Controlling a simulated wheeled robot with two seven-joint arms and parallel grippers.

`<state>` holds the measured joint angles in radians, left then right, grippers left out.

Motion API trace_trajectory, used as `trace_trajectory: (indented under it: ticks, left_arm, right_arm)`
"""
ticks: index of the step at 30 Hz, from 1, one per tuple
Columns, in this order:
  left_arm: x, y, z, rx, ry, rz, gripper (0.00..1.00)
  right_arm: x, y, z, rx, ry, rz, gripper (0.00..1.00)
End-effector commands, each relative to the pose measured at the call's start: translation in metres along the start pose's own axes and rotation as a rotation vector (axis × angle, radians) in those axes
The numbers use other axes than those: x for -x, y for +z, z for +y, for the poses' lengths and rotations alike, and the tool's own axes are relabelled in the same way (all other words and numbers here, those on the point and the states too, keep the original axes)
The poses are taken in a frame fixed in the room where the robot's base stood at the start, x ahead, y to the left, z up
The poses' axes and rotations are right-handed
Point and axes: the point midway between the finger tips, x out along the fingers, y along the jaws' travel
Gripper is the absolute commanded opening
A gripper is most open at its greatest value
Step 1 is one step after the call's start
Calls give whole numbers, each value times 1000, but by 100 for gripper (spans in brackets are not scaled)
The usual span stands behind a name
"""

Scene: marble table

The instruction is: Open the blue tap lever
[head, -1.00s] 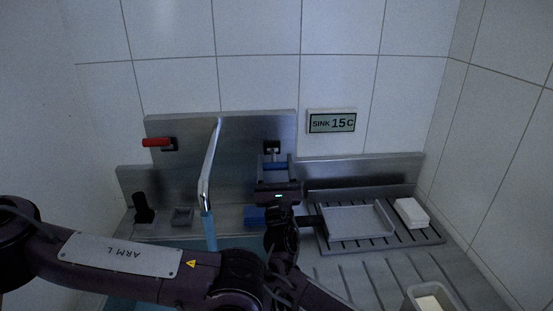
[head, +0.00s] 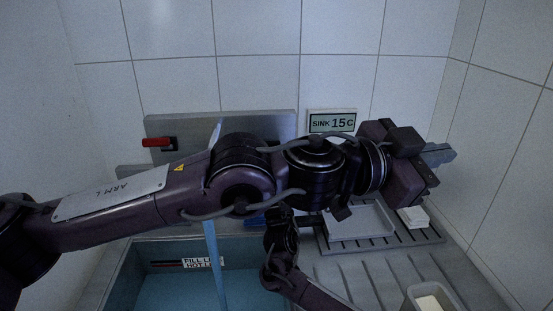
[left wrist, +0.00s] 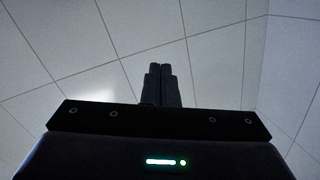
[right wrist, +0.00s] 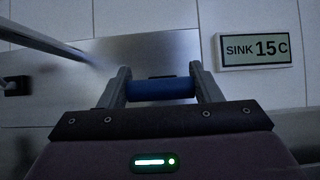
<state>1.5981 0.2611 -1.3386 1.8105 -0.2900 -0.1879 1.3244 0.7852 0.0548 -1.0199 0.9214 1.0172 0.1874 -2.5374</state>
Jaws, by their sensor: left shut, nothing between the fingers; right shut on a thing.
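The blue tap lever (right wrist: 160,89) shows as a blue bar in the right wrist view. My right gripper (right wrist: 158,80) is shut on it, one finger at each end. A pale blue stream (head: 215,262) runs down into the sink basin (head: 160,285).
A red lever (head: 157,142) sits on the steel back panel at left. A "SINK 15C" display (head: 332,121) hangs on the wall. A grey tray (head: 365,222), white block (head: 414,217) and small tub (head: 432,297) are at right. My left arm crosses the view.

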Motion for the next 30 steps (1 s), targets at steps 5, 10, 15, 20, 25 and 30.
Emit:
trace_trajectory:
  ticks: [5, 10, 15, 20, 25, 30]
  left_arm:
    - [28, -55, -112, 27, -451, 140, 0]
    - [97, -58, -212, 161, -876, 127, 0]
    - [179, -7, -277, 403, -1223, -32, 0]
    - [171, 71, -253, 600, -1278, -340, 0]
    - [150, 121, -210, 697, -1237, -597, 0]
    - [143, 139, -194, 726, -1215, -697, 0]
  right_arm:
    - [2, -3, 0, 1, 2, 6, 17]
    - [2, -3, 0, 1, 2, 6, 17]
    - [2, -3, 0, 1, 2, 6, 17]
    - [2, -3, 0, 2, 2, 6, 17]
    - [2, -3, 1, 1, 3, 6, 17]
    - [2, -3, 0, 1, 1, 6, 17]
